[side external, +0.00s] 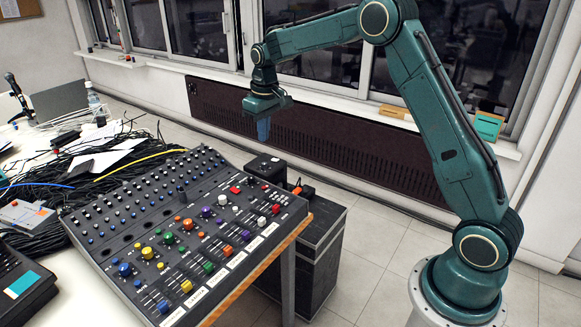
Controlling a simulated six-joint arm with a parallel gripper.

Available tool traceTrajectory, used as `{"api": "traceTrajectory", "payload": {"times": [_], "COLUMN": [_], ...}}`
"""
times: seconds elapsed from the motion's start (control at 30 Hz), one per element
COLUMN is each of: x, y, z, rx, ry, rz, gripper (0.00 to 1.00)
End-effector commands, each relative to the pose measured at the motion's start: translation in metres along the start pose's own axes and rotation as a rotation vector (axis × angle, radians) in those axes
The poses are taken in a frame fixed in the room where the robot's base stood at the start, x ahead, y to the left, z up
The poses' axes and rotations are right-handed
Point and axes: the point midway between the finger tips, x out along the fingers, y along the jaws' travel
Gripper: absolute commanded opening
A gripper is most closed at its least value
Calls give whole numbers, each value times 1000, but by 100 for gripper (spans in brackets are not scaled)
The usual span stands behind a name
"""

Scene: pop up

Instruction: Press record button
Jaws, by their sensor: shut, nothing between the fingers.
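A dark mixing console (165,215) covered in knobs and faders lies on the table. Near its right end are a red button (235,189) and a smaller red piece (276,209); labels are too small to read, so I cannot tell which one is the record button. My gripper (264,136) hangs pointing down, with its blue fingers shut and empty. In the picture it is above and beyond the console's far right corner, apart from the console and its buttons.
A small black box (267,168) stands beyond the console's right end. A dark cabinet (325,240) stands on the floor beside the table. The space above the console is clear.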

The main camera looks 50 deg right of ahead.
Motion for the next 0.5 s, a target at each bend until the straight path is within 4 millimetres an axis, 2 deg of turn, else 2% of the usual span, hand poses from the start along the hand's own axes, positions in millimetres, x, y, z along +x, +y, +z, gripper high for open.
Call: {"api": "traceTrajectory", "payload": {"times": [0.03, 0.3, 0.5], "x": [14, 79, 108], "y": [5, 26, 34], "z": [-6, -28, -34], "rx": [1, 1, 0], "ry": [-13, -67, -89], "rz": [-2, -12, -17], "gripper": [0, 0, 0]}}
